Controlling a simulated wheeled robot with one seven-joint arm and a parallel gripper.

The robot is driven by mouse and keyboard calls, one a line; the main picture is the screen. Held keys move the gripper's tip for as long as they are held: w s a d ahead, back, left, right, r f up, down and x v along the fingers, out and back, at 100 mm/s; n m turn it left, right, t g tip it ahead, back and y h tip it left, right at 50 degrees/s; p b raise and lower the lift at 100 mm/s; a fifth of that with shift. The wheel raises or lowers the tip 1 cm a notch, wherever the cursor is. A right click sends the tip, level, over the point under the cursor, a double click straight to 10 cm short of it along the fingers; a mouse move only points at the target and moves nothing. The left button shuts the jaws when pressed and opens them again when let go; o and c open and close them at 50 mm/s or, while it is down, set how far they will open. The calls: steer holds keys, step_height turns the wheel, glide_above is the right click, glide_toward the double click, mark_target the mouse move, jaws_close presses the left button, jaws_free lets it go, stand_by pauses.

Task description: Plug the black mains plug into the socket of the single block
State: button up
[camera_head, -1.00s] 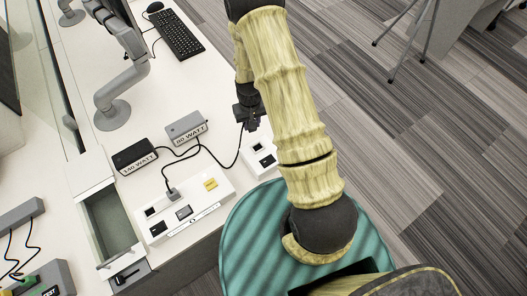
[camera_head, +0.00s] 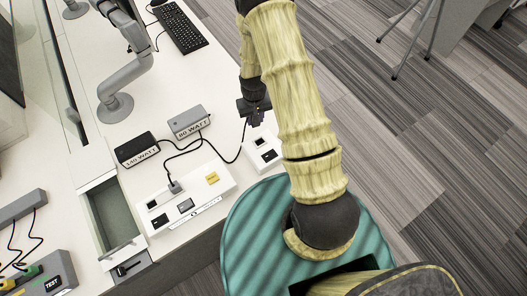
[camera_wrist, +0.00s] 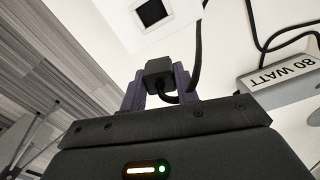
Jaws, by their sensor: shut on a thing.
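The black mains plug (camera_wrist: 158,70) is between the purple fingertips of my gripper (camera_wrist: 160,88) in the wrist view, its black cable curving up past it. In the head view my gripper (camera_head: 254,116) is shut on the plug, just behind the single block (camera_head: 268,160). The single block is small and white, with a dark square socket (camera_head: 262,140) towards its far end. A dark square socket (camera_wrist: 152,12) also shows at the top of the wrist view, ahead of the plug and apart from it. The plug's pins are hidden.
A monitor stand (camera_head: 114,104) and keyboard (camera_head: 178,28) are farther back.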

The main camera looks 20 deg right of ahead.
steer(key=shift+r, duration=0.1)
steer(key=shift+w+r+p, duration=0.1)
steer(key=shift+r+p, duration=1.6)
steer(key=shift+r, duration=1)
steer(key=shift+d+f, duration=0.1)
steer(key=s+n, duration=0.3)
steer(key=s, duration=0.3)
steer(key=shift+s+a, duration=0.25)
